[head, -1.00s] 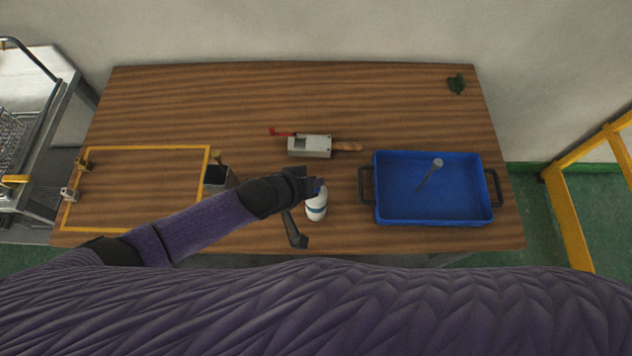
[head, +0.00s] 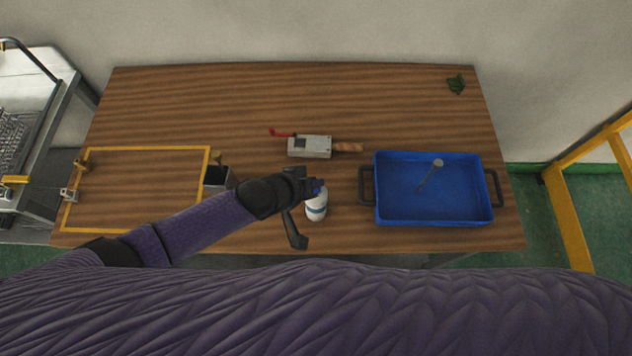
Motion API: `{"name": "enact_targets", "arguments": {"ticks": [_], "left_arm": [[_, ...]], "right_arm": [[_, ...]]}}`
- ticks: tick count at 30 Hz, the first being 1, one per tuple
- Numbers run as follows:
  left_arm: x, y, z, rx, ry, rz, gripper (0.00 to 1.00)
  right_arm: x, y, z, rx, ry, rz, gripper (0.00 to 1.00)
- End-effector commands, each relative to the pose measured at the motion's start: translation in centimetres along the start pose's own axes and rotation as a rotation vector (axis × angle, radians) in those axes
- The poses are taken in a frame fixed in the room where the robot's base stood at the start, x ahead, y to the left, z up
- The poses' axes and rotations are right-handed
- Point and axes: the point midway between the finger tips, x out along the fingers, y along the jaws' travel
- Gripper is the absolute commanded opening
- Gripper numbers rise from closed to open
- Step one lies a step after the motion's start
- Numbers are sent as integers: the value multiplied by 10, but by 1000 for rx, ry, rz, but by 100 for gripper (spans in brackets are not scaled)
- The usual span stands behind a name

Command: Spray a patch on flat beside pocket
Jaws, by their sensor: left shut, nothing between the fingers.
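A white bottle with a blue band (head: 316,208) stands on the table near the front middle; its top is partly hidden by my left gripper. The flat face beside the pocket shows uncovered. My right gripper is out of view.
A blue tray (head: 378,190) with black handles holds a grey long-handled tool (head: 431,175). A dark open box (head: 215,178) stands beside a yellow outlined area (head: 140,149) at left. The table's back is clear.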

Motion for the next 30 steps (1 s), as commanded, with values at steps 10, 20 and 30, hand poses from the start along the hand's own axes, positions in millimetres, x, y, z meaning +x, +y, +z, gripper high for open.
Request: {"name": "enact_targets", "arguments": {"ticks": [10, 20, 30], "left_arm": [[0, 0, 0, 0, 0, 0, 0], [7, -5, 5, -1, 0, -1, 0], [7, -5, 5, 0, 0, 0, 0]], "right_arm": [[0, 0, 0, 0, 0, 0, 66], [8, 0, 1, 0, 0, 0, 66], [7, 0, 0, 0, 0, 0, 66]]}}
